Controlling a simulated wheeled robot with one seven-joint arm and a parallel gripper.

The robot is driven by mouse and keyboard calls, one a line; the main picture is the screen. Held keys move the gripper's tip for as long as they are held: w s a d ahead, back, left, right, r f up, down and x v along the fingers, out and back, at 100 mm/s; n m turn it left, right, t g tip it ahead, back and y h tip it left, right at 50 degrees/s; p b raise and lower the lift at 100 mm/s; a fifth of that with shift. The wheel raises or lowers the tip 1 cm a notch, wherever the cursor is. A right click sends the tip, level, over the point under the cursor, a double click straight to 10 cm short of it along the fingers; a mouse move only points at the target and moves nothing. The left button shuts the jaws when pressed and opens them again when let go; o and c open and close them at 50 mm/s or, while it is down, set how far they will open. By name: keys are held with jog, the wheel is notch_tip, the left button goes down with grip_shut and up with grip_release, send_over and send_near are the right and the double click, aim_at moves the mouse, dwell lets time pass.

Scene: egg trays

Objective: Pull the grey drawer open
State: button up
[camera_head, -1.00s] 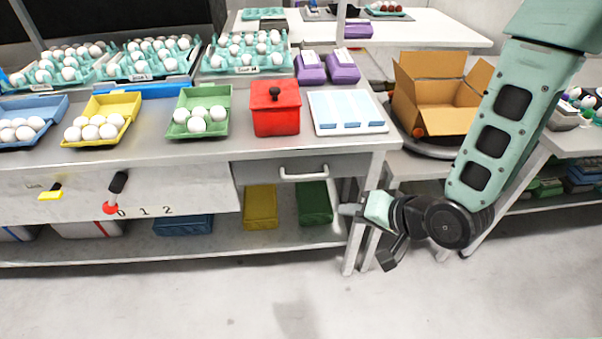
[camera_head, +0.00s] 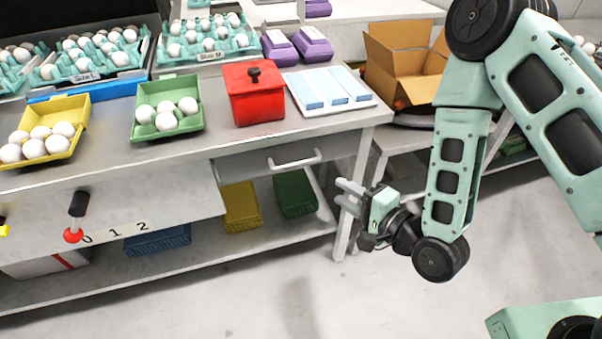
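The grey drawer (camera_head: 258,162) sits under the right part of the steel table, and its front looks flush with the frame, so it appears closed. Its pale bar handle (camera_head: 295,162) runs across the front. My gripper (camera_head: 341,193) is to the right of and slightly below the handle, near the table's front right leg. Its two fingers point left with a gap between them. It looks open and empty, apart from the handle.
On the table above stand a red lidded box (camera_head: 255,103), a white tray (camera_head: 345,108) with blue strips, and a green egg tray (camera_head: 168,130). Yellow (camera_head: 241,205) and green (camera_head: 295,193) bins sit on the shelf below. Open floor lies in front.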

jog(key=b+x, duration=1)
jog(key=x, duration=0.4)
jog(key=shift+w+a+b, duration=0.2)
jog(key=shift+w+b, duration=0.05)
jog(key=shift+b, duration=0.1)
grip_shut()
